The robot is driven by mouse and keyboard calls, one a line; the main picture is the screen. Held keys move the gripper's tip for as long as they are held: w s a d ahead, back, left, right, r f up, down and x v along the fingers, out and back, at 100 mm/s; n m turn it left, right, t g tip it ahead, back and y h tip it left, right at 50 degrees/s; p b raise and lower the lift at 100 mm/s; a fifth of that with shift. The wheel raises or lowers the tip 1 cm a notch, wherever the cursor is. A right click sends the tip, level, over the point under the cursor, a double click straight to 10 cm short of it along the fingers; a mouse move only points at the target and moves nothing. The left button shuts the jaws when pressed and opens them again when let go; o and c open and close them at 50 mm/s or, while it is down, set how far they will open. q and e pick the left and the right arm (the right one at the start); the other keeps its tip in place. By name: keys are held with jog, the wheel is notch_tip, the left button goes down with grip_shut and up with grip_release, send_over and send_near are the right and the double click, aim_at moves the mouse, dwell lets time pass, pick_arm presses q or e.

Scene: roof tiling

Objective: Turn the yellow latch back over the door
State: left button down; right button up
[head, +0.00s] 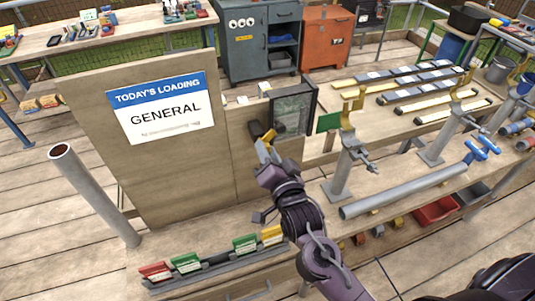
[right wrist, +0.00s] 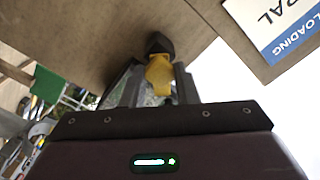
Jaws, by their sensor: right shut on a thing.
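The yellow latch (head: 269,136) is on the upright wooden board, beside the left edge of a dark-framed door (head: 293,110) with a clear pane. My right gripper (head: 263,150) reaches up to the latch from below and is shut on it. In the right wrist view the latch (right wrist: 159,72) sits between the two fingertips of my right gripper (right wrist: 159,86), just under a dark pivot block (right wrist: 159,44). The fingers partly hide the latch in the head view. I cannot tell whether the latch overlaps the door. My left gripper is not in view.
A sign reading "GENERAL" (head: 160,108) is on the board left of the latch. A green plate (head: 328,122) and a grey clamp stand (head: 342,175) are right of the door. A grey pipe (head: 405,192) lies on the bench.

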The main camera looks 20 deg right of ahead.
jog(key=shift+d+f+m+b, duration=0.1)
jog(key=shift+m+b, duration=0.7)
jog(key=shift+m, duration=3.5)
jog(key=o, duration=1)
jog(key=shift+c, duration=0.2)
